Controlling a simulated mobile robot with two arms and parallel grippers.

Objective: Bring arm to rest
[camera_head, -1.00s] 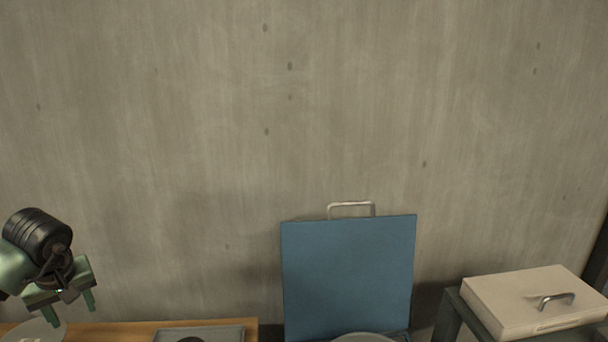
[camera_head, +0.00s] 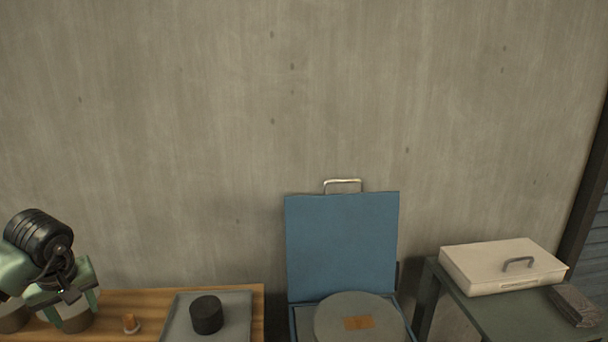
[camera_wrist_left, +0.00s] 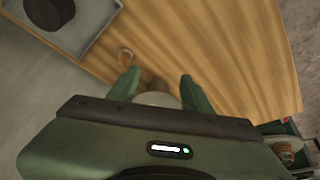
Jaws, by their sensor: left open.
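My left gripper (camera_head: 68,308) is at the lower left of the head view, over the left end of the wooden table (camera_head: 250,300). Its green fingers are apart. In the left wrist view the two fingertips (camera_wrist_left: 158,82) stand apart, with a pale round object (camera_wrist_left: 158,99) partly hidden below between them. I cannot tell whether they touch it. My right gripper is in neither view.
A grey tray (camera_head: 235,310) holds a black cylinder (camera_head: 206,314). A small orange-brown object (camera_head: 130,323) stands left of it. A blue open-lidded box (camera_head: 342,245) holds a round grey disc (camera_head: 335,320). A beige case (camera_head: 490,265) and dark block (camera_head: 575,305) lie on a green table (camera_head: 500,318).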

